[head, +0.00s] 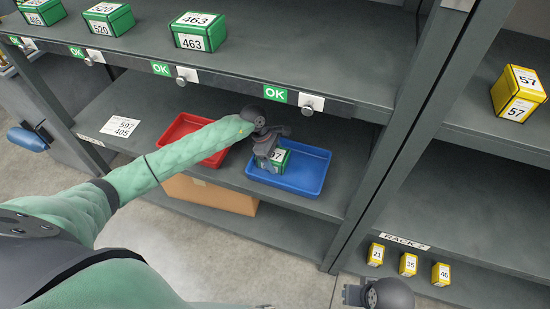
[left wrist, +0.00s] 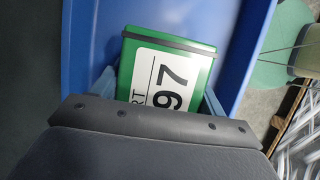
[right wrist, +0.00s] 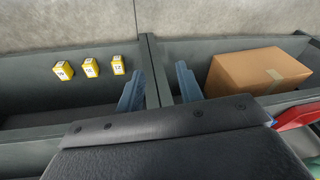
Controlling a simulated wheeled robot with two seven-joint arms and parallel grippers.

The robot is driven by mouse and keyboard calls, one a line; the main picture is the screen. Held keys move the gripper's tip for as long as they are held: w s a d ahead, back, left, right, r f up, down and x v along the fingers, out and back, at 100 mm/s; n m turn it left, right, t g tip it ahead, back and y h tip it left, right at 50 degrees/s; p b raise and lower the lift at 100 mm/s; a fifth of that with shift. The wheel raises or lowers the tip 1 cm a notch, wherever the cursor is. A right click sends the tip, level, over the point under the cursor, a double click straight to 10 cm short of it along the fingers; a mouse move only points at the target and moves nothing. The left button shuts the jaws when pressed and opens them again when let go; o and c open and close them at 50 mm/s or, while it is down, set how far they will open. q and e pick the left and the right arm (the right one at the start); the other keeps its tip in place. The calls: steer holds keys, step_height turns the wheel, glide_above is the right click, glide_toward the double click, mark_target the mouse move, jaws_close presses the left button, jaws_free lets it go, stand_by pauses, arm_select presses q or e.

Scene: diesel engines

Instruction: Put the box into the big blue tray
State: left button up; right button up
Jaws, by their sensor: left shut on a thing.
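The big blue tray (head: 309,172) sits on the middle shelf, to the right of a red tray. The green box (head: 284,157) with a white label ending in 97 is in or just above the blue tray. My left gripper (head: 272,158) is shut on it from above. In the left wrist view the green box (left wrist: 170,70) lies between the fingers, with the blue tray (left wrist: 85,40) around it. I cannot tell whether the box touches the tray floor. My right gripper (right wrist: 157,88) is open and empty; its fingers stand apart in the right wrist view.
The red tray (head: 185,126) stands left of the blue one, partly behind my left arm. Green boxes (head: 199,31) stand on the shelf above. A cardboard box (head: 212,194) is below. Small yellow boxes (head: 408,264) and a larger yellow box (head: 518,93) are on the right rack.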

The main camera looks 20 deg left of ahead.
arm_select(q)
steer(key=o, duration=1.3)
